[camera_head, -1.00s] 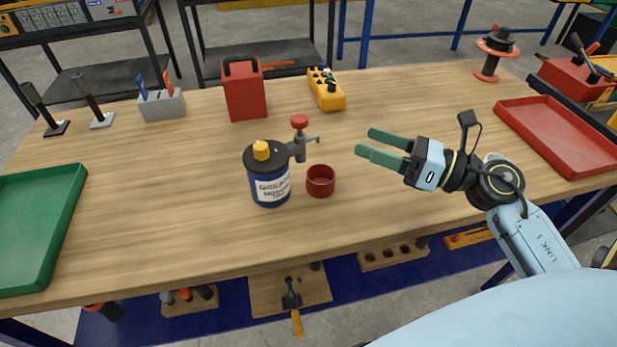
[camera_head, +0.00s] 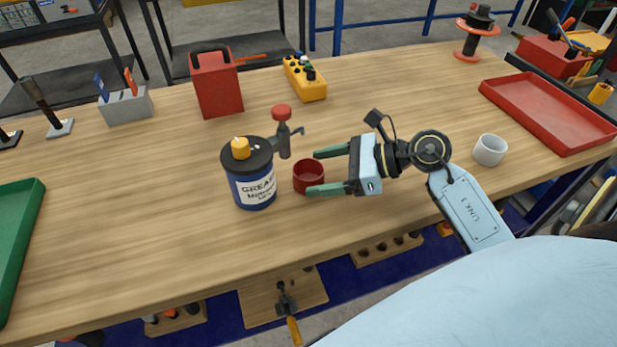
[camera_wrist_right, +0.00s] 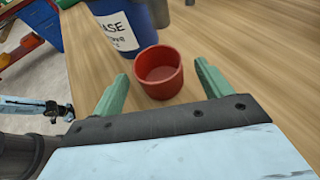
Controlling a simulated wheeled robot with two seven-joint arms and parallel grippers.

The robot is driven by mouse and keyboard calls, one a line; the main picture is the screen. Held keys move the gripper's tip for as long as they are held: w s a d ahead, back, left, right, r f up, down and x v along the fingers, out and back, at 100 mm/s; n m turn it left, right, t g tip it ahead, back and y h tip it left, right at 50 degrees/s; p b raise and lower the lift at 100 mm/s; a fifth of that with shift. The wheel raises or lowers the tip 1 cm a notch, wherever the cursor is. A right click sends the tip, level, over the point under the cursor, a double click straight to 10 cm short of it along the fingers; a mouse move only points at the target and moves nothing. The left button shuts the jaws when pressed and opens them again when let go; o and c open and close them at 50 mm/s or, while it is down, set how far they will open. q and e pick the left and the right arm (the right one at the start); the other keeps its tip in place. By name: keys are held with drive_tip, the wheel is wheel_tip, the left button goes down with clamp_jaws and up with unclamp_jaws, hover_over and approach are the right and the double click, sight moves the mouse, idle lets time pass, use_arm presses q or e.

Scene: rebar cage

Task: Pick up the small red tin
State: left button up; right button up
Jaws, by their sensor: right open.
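The small red tin (camera_head: 309,177) stands upright on the wooden table, just right of the grease can. It is open at the top and looks empty in the right wrist view (camera_wrist_right: 159,73). My right gripper (camera_head: 322,172) is open, with its green fingers pointing left at the tin. In the head view one finger is at the tin's far side and the other at its near side. In the right wrist view (camera_wrist_right: 157,84) the tin is between and slightly beyond the fingertips; I cannot tell whether they touch it.
The blue grease can (camera_head: 254,188) with a pump spout (camera_head: 287,135) stands close left of the tin. A white cup (camera_head: 489,150) is right of my right wrist. A red tray (camera_head: 553,112) and a green tray (camera_head: 18,235) lie at the sides. The front table area is clear.

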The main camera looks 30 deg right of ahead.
sight(300, 174)
drive_tip(key=x, duration=0.4)
drive_tip(key=shift+w+a, duration=0.2)
drive_tip(key=shift+a, duration=0.15)
use_arm(q)
drive_tip(key=shift+w+d, duration=0.15)
drive_tip(key=shift+w, duration=0.75)
use_arm(e)
drive_tip(key=shift+w+a+f, duration=0.1)
drive_tip(key=c, duration=0.8)
drive_tip(key=shift+c, duration=1.4)
use_arm(q)
drive_tip(key=shift+s, duration=0.4)
use_arm(e)
drive_tip(key=shift+c, duration=0.3)
